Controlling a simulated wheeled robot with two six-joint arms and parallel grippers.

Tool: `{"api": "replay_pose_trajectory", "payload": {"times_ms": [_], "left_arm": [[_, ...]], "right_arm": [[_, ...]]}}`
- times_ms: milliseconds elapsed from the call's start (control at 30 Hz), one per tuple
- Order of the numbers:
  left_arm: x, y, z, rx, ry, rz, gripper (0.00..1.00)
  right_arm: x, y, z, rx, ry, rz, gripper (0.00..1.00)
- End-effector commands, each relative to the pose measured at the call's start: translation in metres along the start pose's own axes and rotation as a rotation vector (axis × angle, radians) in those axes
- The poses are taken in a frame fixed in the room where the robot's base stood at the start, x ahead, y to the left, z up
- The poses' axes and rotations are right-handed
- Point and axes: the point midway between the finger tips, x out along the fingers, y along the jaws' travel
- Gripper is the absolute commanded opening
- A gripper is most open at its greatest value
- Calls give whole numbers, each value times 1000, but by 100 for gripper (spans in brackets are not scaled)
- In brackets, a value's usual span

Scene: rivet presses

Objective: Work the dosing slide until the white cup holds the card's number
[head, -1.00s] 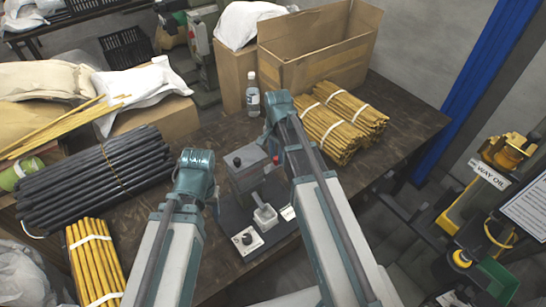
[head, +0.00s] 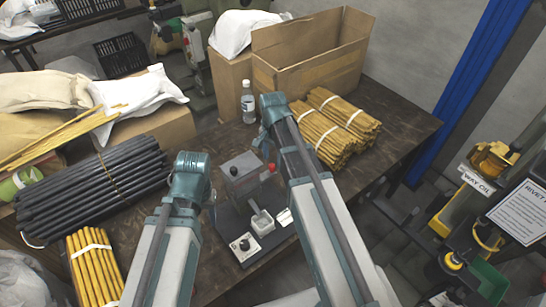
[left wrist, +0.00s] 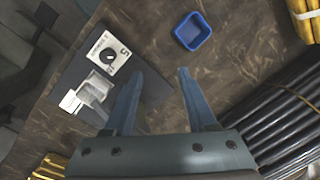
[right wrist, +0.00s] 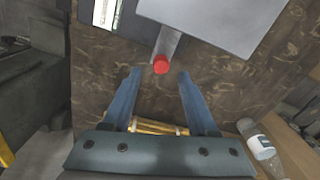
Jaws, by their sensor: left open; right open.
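My left gripper (left wrist: 155,75) is open and empty above the table, beside the base plate. My right gripper (right wrist: 160,75) is open; the red knob (right wrist: 161,65) appears between its fingertips, not gripped.
A dial plate (head: 244,246) sits at the base's front corner. A blue tray (left wrist: 192,31) lies on the table. Black rods (head: 95,185) and yellow bundles (head: 92,265) lie left. More bundles (head: 335,125), a bottle (head: 248,103) and an open carton (head: 310,55) stand behind.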

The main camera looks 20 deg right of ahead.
Motion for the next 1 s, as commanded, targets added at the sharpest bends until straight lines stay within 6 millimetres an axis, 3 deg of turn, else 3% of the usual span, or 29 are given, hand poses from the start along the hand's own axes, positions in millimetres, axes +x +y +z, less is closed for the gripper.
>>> {"api": "replay_pose_trajectory", "payload": {"times_ms": [33,600,800,1000], "left_arm": [[-14,-1,1,0,0,0,57],[-98,-9,6,1,0,0,57],[-111,-11,6,1,0,0,57],[-110,-10,6,1,0,0,57]], "right_arm": [[-14,0,0,0,0,0,59],[-98,0,-1,1,1,0,59],[-112,0,-1,1,1,0,59],[-111,0,-1,1,1,0,59]]}}
